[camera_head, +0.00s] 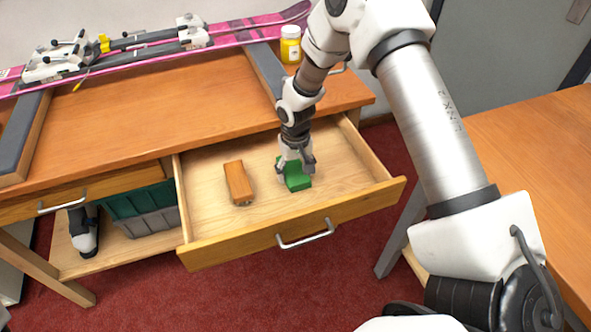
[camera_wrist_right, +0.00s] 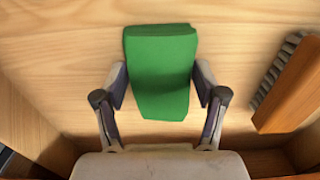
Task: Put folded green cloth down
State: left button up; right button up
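The folded green cloth (camera_head: 297,181) lies on the floor of the open drawer (camera_head: 215,222), right of its middle. In the right wrist view the cloth (camera_wrist_right: 160,72) sits between the fingers of my right gripper (camera_wrist_right: 160,90). In the head view my right gripper (camera_head: 296,166) reaches down into the drawer and hides part of the cloth. My left gripper is not in view.
A wooden brush (camera_head: 238,183) lies in the drawer left of the cloth; its bristles show in the wrist view (camera_wrist_right: 285,70). The drawer walls stand around both. A yellow jar (camera_head: 290,45) and pink skis (camera_head: 235,28) are on the bench. Drawer floor beside the cloth is clear.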

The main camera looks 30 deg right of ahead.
aim_at(295, 172)
jog(key=shift+o, duration=1.4)
jog(key=shift+r, duration=0.1)
notch_tip(295, 172, up, 12)
jog(key=shift+p, duration=0.35)
